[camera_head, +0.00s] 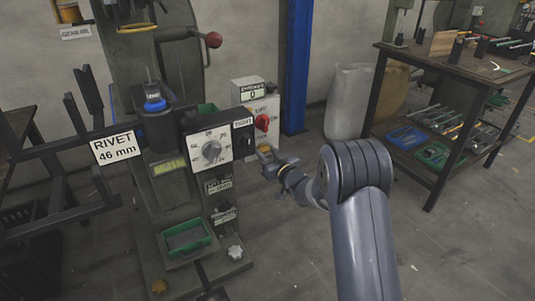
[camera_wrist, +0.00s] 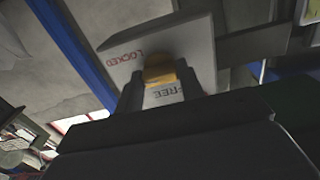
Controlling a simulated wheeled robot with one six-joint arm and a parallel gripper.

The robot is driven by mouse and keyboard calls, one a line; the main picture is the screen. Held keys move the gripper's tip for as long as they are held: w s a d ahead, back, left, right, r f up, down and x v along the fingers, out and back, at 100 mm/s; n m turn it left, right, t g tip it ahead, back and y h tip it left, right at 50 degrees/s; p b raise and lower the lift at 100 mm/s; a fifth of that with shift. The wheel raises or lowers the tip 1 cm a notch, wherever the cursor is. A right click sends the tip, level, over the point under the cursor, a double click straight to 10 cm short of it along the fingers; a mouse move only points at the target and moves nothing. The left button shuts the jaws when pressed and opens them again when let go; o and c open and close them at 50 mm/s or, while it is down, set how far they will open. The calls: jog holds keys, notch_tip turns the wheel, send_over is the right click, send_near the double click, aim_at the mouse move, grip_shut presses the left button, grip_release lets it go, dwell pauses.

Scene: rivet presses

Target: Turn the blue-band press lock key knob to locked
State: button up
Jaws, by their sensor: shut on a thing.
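The blue-band press stands at the left in the head view, with a blue band (camera_head: 155,105) around its dark head. The lock key knob (camera_wrist: 159,68) is yellow and sits on a pale panel (camera_wrist: 195,45) in the wrist view. The panel reads LOCKED to the knob's left and FREE below it, both tilted. My gripper (camera_wrist: 160,86) is shut on the knob, with a dark finger on either side. The fingers and gripper body hide part of the knob, so I cannot tell its setting. In the head view my gripper (camera_head: 268,162) is just right of the press.
A white box with a red knob (camera_head: 262,122) stands behind my gripper. A blue post (camera_head: 297,65) rises behind. A workbench (camera_head: 455,68) is at right; open floor lies before it.

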jog(key=o, duration=1)
jog(key=p+v, duration=0.2)
jog(key=v, duration=0.9)
jog(key=shift+w, duration=0.1)
jog(key=shift+w+a, duration=0.1)
jog(key=b+x, duration=0.2)
jog(key=x, duration=0.8)
jog(key=shift+w+a, duration=0.2)
jog(key=shift+s, duration=0.1)
